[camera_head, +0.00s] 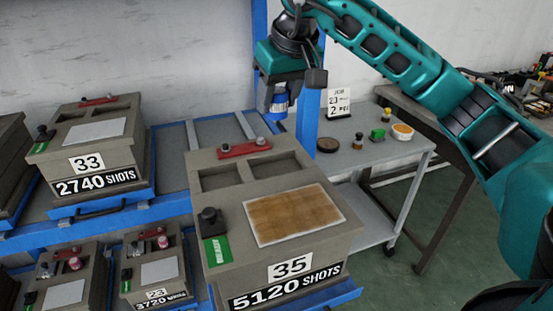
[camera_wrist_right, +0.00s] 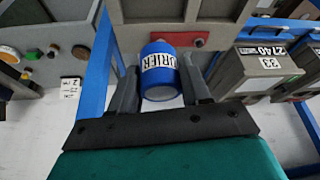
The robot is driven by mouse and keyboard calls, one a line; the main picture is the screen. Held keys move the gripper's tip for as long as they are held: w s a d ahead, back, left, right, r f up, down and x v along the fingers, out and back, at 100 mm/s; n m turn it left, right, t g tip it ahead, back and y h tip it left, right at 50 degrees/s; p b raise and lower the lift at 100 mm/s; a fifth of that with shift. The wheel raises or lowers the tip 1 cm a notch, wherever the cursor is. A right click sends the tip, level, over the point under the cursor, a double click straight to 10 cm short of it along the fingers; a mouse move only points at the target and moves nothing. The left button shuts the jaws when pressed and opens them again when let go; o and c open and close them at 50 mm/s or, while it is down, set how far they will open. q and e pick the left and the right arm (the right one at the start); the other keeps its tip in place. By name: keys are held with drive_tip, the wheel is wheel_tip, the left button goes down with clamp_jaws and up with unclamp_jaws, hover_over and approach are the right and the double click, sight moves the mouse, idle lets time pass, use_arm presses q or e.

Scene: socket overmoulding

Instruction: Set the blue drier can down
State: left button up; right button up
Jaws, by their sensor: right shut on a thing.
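The blue drier can (camera_head: 279,103) with a white label is held by my right gripper (camera_head: 272,97). In the head view it hangs below the gripper, in front of the blue post and above the far edge of the mould marked 35. My left gripper is not in view.
Mould 35 (camera_head: 290,207) with a brown plate stands in front on the blue rack. Mould 33 (camera_head: 92,140) stands at left. A grey cart (camera_head: 362,163) at right bears a job card (camera_head: 338,103), a dark disc (camera_head: 328,145) and small pieces, with bare room between them.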

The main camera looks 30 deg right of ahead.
wheel_tip(320, 180, down, 13)
drive_tip(key=shift+f, duration=0.1)
idle(0.3)
drive_tip(key=shift+b, duration=0.3)
drive_tip(key=shift+f, duration=0.15)
drive_tip(key=o, duration=1.1)
drive_tip(key=shift+c, duration=0.2)
drive_tip(key=shift+r, duration=0.6)
drive_tip(key=v, duration=1.1)
drive_tip(key=shift+s, duration=0.15)
